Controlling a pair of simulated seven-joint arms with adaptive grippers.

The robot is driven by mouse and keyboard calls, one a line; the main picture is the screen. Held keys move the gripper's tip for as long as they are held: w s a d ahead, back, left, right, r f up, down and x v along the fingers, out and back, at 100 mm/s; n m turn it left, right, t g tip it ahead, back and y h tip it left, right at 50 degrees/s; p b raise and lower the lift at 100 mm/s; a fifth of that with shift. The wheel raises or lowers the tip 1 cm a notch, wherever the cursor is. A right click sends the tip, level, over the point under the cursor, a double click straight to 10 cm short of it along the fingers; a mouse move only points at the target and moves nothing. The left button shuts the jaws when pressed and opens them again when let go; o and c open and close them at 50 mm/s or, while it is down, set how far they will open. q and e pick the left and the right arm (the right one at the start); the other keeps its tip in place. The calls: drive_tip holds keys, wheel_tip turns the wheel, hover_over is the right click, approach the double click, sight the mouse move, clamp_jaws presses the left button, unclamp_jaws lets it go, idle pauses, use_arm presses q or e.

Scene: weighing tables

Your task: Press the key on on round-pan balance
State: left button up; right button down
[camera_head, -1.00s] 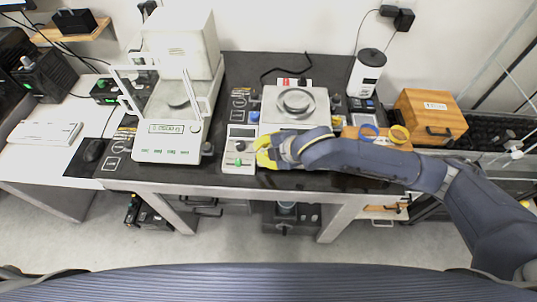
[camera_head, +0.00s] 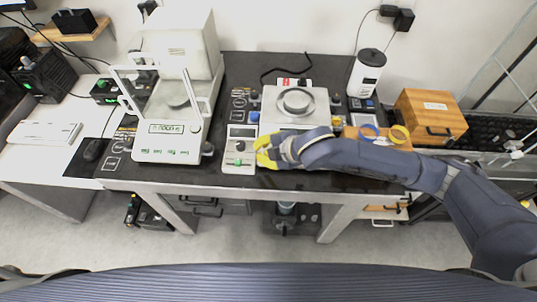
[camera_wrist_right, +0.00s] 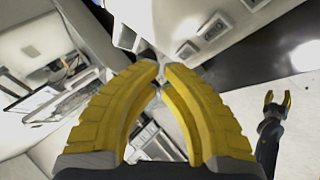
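The round-pan balance (camera_head: 322,108), a pale box with a round metal pan (camera_head: 297,101) on top, stands at the middle of the dark table. My right arm and gripper (camera_head: 258,151) cover its front side, so its keys are hidden in the head view. The yellow fingers are at its front left corner; contact cannot be told. In the right wrist view my right gripper (camera_wrist_right: 160,72) has its fingertips together with nothing held. A pale panel with grey keys (camera_wrist_right: 214,28) lies beyond them. My left gripper (camera_wrist_right: 277,102) appears small at the right there, fingers apart and empty.
A white device with a green button (camera_head: 239,149) stands just left of my right gripper. An analytical balance with glass shield (camera_head: 168,143) is further left.

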drive_tip(key=shift+w+f, duration=0.25)
drive_tip(key=shift+f, duration=0.55)
idle(1.4)
drive_tip(key=shift+r, duration=0.15)
drive_tip(key=shift+s+r, duration=0.25)
drive_tip(key=shift+r, duration=0.4)
drive_tip(key=shift+s+r, duration=0.25)
drive_tip(key=shift+r, duration=0.55)
drive_tip(key=shift+s+r, duration=0.2)
drive_tip(key=shift+r, duration=0.6)
drive_tip(key=shift+s+r, duration=0.25)
drive_tip(key=shift+r, duration=0.55)
